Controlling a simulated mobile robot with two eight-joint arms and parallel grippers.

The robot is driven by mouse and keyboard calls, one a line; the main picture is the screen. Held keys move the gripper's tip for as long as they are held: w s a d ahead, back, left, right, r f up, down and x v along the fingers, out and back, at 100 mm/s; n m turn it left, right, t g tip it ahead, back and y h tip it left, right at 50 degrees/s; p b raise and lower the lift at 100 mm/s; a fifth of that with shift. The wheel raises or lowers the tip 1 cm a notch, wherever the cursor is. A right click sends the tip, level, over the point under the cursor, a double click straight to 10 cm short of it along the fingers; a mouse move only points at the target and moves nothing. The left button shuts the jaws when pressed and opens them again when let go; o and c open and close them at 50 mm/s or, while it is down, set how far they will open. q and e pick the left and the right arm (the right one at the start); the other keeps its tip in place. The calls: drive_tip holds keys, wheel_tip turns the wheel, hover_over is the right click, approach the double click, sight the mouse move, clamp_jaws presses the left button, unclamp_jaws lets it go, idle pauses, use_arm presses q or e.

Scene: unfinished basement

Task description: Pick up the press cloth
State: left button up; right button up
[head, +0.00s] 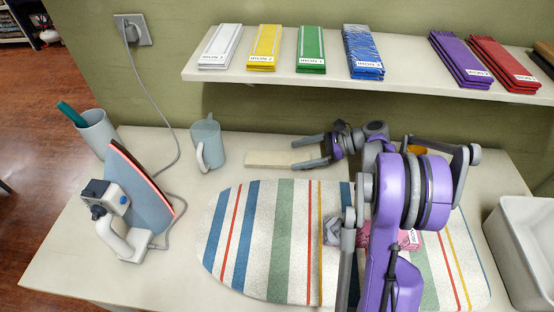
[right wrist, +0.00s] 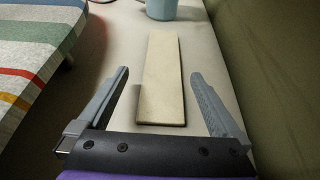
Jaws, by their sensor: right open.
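A flat cream strip, which looks like the folded press cloth (head: 268,158), lies on the table behind the striped ironing board. It also shows in the right wrist view (right wrist: 160,85), lengthwise between the fingers. My right gripper (head: 295,154) is open and empty at the strip's right end in the head view. In the right wrist view its fingers (right wrist: 160,74) stand apart on either side of the strip, with a gap on both sides. I cannot tell the exact height of the fingertips above the table. My left gripper is not in view.
A blue-grey mug (head: 209,146) stands just left of the strip. An iron (head: 138,205) and a cup (head: 97,133) are at the left. The striped board (head: 262,240) lies in front, a pink item (head: 408,240) partly hidden on it. A shelf (head: 300,82) overhangs the back. A white bin (head: 525,240) is at right.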

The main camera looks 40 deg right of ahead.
sight(278, 158)
drive_tip(key=x, duration=0.5)
drive_tip(key=shift+w+d+f, duration=0.15)
drive_tip(key=shift+w+f, duration=0.05)
drive_tip(key=c, duration=1.2)
